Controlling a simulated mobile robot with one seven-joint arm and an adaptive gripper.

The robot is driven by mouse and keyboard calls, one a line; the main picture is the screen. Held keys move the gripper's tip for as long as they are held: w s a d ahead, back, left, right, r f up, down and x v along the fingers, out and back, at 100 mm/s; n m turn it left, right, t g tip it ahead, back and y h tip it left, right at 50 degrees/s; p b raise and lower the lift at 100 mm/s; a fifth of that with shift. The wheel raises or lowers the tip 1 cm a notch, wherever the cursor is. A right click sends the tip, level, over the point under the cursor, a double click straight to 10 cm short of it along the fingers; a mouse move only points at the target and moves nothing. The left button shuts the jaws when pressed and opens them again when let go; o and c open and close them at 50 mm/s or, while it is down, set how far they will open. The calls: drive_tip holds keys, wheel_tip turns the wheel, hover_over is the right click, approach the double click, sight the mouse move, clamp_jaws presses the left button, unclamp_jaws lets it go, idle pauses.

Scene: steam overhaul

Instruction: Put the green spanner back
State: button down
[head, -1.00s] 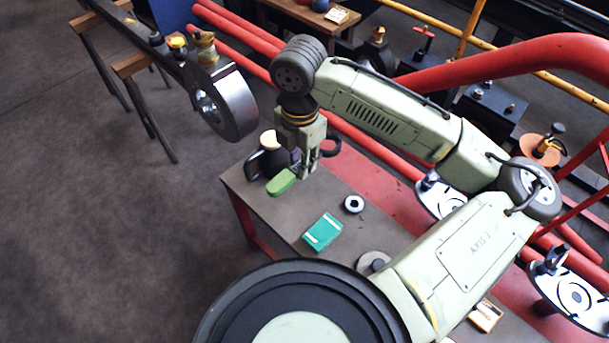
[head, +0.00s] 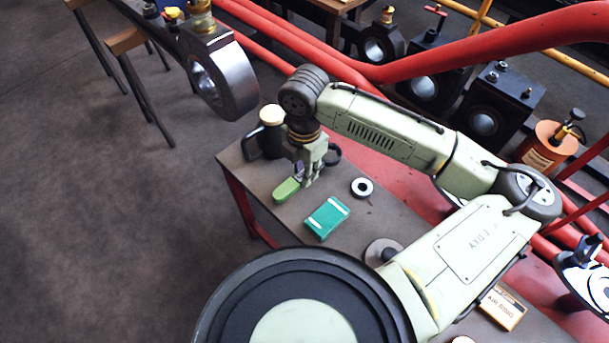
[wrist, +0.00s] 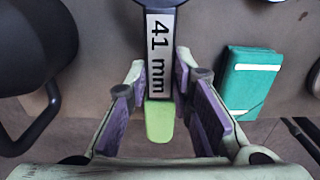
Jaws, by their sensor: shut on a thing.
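The green spanner shows in the wrist view as a dark shank with a white "41 mm" label (wrist: 160,50) and a green end. In the head view its green end (head: 286,190) sticks out to the left of my gripper (head: 307,172). A dark ring (head: 332,156), seemingly its other end, shows on the right. My gripper is shut on the spanner, whose shank runs between the purple finger pads in the wrist view (wrist: 162,85). The spanner is over the grey bench (head: 300,222); I cannot tell whether it touches it. No empty place for it is clearly visible.
A black jug (head: 265,137) stands close behind and left of my gripper. A green book (head: 327,218), a white ring (head: 362,188) and a grey disc (head: 381,251) lie on the bench. A large steel rod end (head: 226,82) hangs at upper left. Red pipes run behind.

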drive_tip(key=shift+f, duration=1.5)
drive_tip(key=shift+f, duration=0.15)
drive_tip(key=shift+f, duration=0.1)
drive_tip(key=c, duration=1.4)
unclamp_jaws()
wheel_tip(320, 180, up, 12)
drive_tip(key=shift+r, duration=0.25)
